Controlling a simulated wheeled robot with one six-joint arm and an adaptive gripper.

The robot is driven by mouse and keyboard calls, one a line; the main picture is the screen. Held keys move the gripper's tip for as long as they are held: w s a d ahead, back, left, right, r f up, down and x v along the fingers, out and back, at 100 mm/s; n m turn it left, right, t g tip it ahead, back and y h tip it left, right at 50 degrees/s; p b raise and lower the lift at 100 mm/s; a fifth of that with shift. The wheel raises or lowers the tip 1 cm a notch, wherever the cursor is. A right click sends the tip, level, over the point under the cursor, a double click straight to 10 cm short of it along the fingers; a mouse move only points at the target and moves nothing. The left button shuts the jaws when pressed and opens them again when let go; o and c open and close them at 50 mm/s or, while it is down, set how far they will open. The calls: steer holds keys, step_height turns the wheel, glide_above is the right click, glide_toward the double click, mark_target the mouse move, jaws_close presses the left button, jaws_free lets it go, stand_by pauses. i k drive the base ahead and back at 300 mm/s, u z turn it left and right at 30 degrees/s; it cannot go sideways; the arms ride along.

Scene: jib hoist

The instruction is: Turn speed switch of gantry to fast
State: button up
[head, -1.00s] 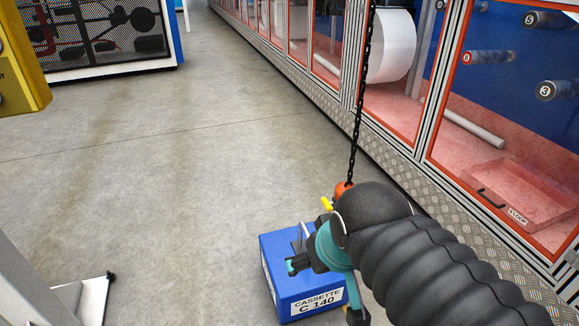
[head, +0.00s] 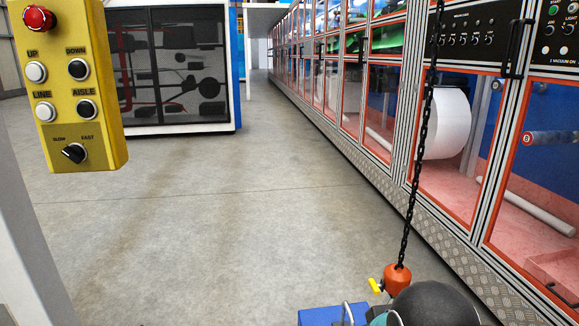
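The yellow control pendant (head: 88,110) hangs at the upper left in the head view, its face toward me. Its speed switch (head: 74,153) is a black rotary knob low on the face, between the labels SLOW on the left and FAST on the right. The knob's pointer appears to lean up and left, toward SLOW. My gripper (head: 380,319) shows only as a teal bit at the bottom edge, right of centre, far from the pendant. Its fingers are cut off or hidden.
Glazed machine cabinets (head: 450,190) line the right. A mesh-fronted cabinet (head: 185,70) stands behind the pendant. The middle floor is clear.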

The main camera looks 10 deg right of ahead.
mark_target(76, 154)
steer(key=u, duration=0.4)
steer(key=k, duration=1)
steer(key=u, duration=0.65)
